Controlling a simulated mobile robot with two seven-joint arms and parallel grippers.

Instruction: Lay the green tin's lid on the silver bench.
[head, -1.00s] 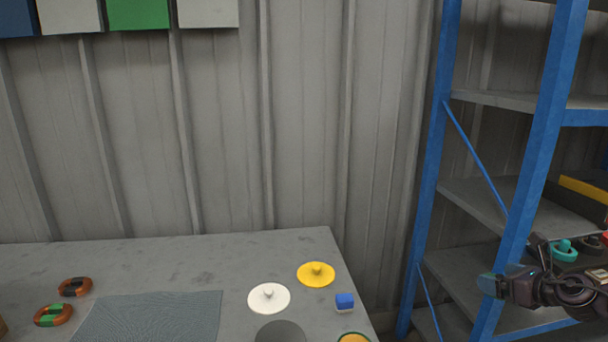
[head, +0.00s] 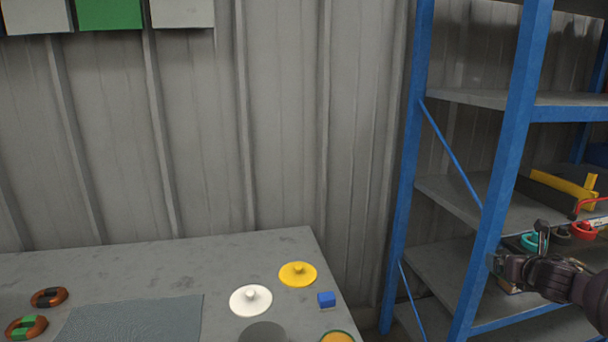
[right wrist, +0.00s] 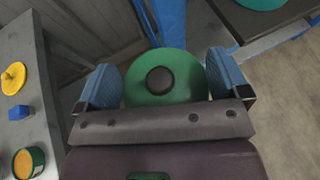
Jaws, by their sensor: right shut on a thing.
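My right gripper (right wrist: 166,72) is shut on the green lid (right wrist: 166,97), a round disc with a dark knob, with one blue fingertip on each side of its rim. In the head view my right arm comes in at the right, in front of the shelf; the lid is not clear there. The open green tin (right wrist: 28,163), orange inside, stands on a grey bench (head: 150,268); its rim also shows at the bottom of the head view (head: 338,337). I cannot tell whether this is the silver bench. My left gripper is not in view.
A yellow lid (head: 297,275), a white lid (head: 251,301), a blue block (head: 326,300) and a grey mat (head: 130,320) are on the grey bench. A blue-framed shelf (head: 515,120) with several items stands at the right.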

